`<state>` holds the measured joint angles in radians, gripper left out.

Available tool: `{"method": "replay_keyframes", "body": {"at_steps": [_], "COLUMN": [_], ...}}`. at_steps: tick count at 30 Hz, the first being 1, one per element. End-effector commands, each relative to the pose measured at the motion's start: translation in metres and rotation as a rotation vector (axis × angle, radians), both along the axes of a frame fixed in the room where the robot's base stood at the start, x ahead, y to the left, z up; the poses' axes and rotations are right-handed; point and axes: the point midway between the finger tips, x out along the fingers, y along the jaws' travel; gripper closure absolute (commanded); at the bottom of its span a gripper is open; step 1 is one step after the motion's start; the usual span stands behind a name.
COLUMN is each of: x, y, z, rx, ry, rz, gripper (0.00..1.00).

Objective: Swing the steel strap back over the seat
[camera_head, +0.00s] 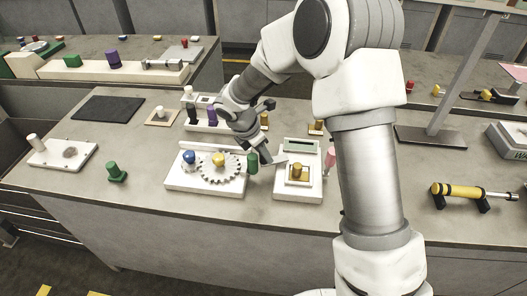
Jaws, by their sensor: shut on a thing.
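My gripper (266,158) reaches down between two white fixtures near the front of the bench. It is shut on what looks like the steel strap (280,159), a small pale grey piece at the fingertips. The exact grip is too small to make out. The gear fixture (205,187) on the left bears a toothed grey gear (219,173), a yellow knob (218,159) and a blue knob (189,157). A green knob (252,162) stands at its right end, close to my gripper. I cannot tell which part is the seat.
The right fixture (312,190) holds a yellow peg (298,172) on a square plate. A pink knob (330,158) is beside it. A white rack (225,128) stands behind. A green knob on a foot (116,172) and a white block (63,161) are at left.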

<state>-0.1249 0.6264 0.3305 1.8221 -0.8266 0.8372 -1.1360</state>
Motion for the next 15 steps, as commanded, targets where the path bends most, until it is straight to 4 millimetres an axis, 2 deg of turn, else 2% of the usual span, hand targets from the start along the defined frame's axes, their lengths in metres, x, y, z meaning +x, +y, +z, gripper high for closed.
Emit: {"method": "replay_keyframes", "body": {"at_steps": [4,11,12,15], "x": [-0.0053,-0.0054,-0.0054,-0.0054], "y": [-0.0024,-0.002,-0.002,-0.002], "z": [0.0014,0.0005,0.0005,0.0005], "rx": [-0.002,0.0,0.0,0.0], "ry": [-0.001,-0.001,-0.001,-0.002], "rz": [0.074,0.082,0.082,0.081], "gripper": [1.0,1.0,0.65,0.47]}}
